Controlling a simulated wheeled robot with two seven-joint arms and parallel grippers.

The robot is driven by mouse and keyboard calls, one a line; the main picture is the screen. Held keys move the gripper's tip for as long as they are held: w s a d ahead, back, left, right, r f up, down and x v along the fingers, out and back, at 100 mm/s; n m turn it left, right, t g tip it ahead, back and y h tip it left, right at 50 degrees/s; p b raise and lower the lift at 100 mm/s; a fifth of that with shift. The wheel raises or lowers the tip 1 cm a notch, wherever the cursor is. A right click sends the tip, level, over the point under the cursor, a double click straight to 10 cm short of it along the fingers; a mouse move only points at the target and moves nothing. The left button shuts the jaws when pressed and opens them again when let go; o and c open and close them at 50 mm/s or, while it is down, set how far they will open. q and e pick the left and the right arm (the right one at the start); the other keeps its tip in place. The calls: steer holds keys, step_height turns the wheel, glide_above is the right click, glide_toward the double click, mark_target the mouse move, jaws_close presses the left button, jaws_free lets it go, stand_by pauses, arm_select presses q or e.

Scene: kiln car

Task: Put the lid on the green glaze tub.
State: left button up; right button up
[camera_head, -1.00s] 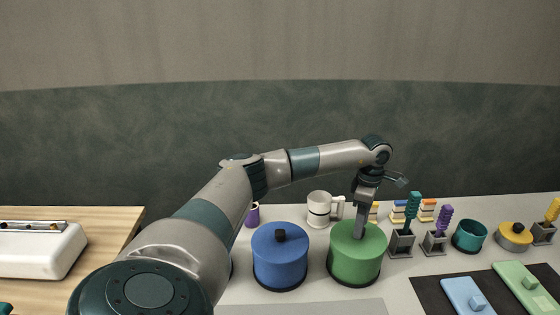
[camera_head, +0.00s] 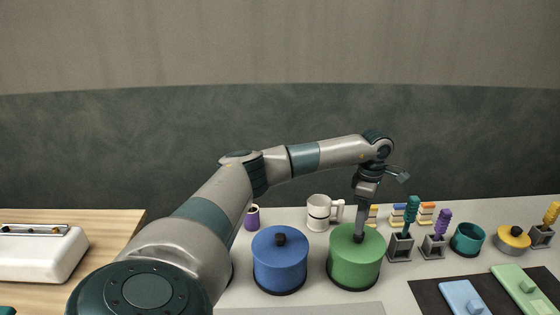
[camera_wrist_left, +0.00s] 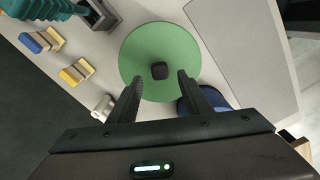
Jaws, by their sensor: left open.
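The green glaze tub (camera_head: 354,268) stands on the table, right of the blue tub. A round green lid (camera_wrist_left: 160,45) with a dark knob (camera_wrist_left: 160,71) covers its top and looks level in the head view; I see no gap at the rim. My left gripper (camera_head: 359,234) points down over the middle of the lid, close to the knob. In the left wrist view its two fingers (camera_wrist_left: 160,80) are apart, on either side of the knob, with nothing gripped. My right gripper is in neither view.
A blue lidded tub (camera_head: 279,262) stands close on the left. A white mug (camera_head: 319,213) stands behind. Grey holders with a teal brush (camera_head: 411,214) and a purple brush (camera_head: 442,222) stand close on the right, then a teal bowl (camera_head: 468,240) and a yellow-lidded pot (camera_head: 513,238).

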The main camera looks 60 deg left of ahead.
arm_select(q)
steer(key=shift+r+p, duration=0.8)
steer(key=shift+r, duration=0.85)
steer(key=shift+r, duration=0.1)
step_height(320, 180, up, 17)
steer(key=b, duration=0.4)
steer(key=shift+r, duration=0.15)
steer(key=shift+s, duration=0.1)
stand_by(0.5)
